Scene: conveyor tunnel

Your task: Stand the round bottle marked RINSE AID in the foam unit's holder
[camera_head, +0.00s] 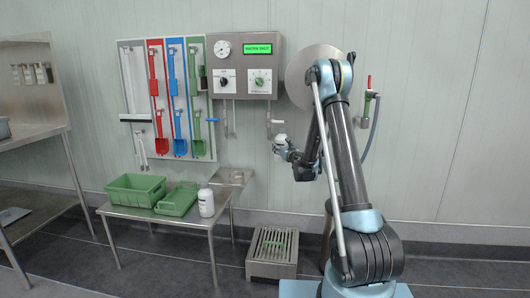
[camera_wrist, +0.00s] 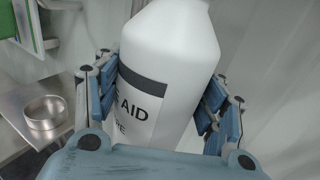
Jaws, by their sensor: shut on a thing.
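The white round bottle (camera_wrist: 165,45) has a dark band and a label on which "AID" is readable in the wrist view. My gripper (camera_wrist: 155,90) is shut on it, with blue fingers on both sides. In the head view the bottle (camera_head: 280,142) is held in my gripper (camera_head: 283,150), below and right of the steel wall unit (camera_head: 246,50) with gauge, green display and knobs. A round metal cup (camera_wrist: 45,112), which looks like the holder, sits on a steel shelf at left in the wrist view. It shows in the head view (camera_head: 231,174), left of and below my gripper.
A low steel table (camera_head: 180,221) holds a green crate (camera_head: 135,191), a green tray (camera_head: 177,200) and another white bottle (camera_head: 206,204). Above hangs a tool board (camera_head: 133,90). A slatted steel step (camera_head: 272,249) stands on the floor. A hose (camera_head: 371,130) hangs at right.

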